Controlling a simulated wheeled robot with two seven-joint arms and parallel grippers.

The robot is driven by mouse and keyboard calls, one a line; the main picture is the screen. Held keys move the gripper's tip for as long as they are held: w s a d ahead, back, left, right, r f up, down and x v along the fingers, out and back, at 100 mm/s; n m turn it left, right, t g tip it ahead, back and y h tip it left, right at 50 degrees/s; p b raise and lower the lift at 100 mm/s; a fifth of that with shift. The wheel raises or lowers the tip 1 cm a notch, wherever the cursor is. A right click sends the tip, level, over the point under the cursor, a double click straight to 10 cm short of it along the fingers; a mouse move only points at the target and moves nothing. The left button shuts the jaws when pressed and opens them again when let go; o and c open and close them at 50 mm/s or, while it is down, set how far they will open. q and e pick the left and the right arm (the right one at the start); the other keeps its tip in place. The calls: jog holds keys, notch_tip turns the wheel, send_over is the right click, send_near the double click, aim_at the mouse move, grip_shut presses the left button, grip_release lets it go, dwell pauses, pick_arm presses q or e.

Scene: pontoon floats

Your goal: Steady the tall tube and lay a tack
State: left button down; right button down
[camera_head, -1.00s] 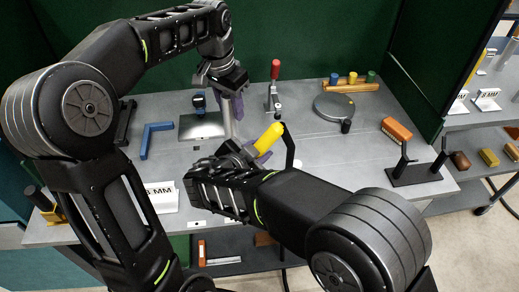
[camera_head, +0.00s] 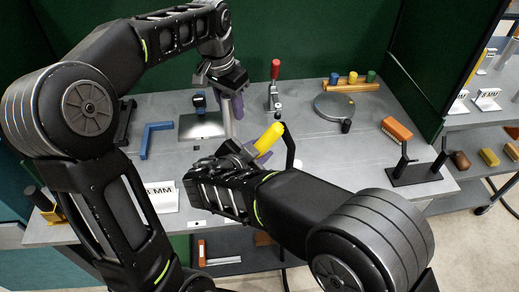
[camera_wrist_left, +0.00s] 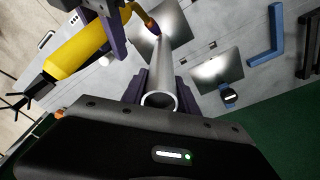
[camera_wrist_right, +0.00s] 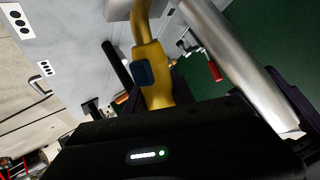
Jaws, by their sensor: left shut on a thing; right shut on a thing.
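The tall tube (camera_head: 227,127) is a silver pipe standing near upright on the grey bench. My left gripper (camera_head: 229,95) is shut on it near its upper end. In the left wrist view I look down on the open mouth of the tube (camera_wrist_left: 158,100) between the fingers. My right gripper (camera_head: 247,152) is shut on a yellow torch (camera_head: 267,140), beside the tube. In the left wrist view the torch (camera_wrist_left: 82,48) has its orange-brown tip near the tube's lower end; I cannot tell whether they touch. The torch (camera_wrist_right: 155,78) and tube (camera_wrist_right: 235,68) also show in the right wrist view.
A bright metal plate (camera_head: 201,127) and a blue angle piece (camera_head: 152,136) lie left of the tube. A red-handled clamp (camera_head: 275,75) stands behind. A round grey disc (camera_head: 334,106), an orange block (camera_head: 397,128) and a black stand (camera_head: 415,174) are to the right.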

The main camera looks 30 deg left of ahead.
aim_at(227, 96)
jog(key=shift+r, duration=0.15)
pick_arm(q)
jog(key=shift+d, duration=0.1)
pick_arm(e)
jog(key=shift+s+d+r, duration=0.6)
jog(key=shift+s+r, duration=0.2)
jog(key=shift+r, duration=0.2)
jog(key=shift+s+d+r, duration=0.6)
jog(key=shift+s+r, duration=0.15)
jog(key=shift+r, duration=0.2)
pick_arm(q)
jog(key=c, duration=0.9)
grip_release()
jog(key=shift+o, duration=0.2)
jog(key=shift+r, duration=0.1)
jog(key=shift+s+r, duration=0.15)
jog(key=shift+r, duration=1.05)
jog(key=shift+s+r, duration=0.2)
jog(key=shift+r, duration=1)
jog(key=shift+s+r, duration=0.15)
jog(key=shift+r, duration=1.05)
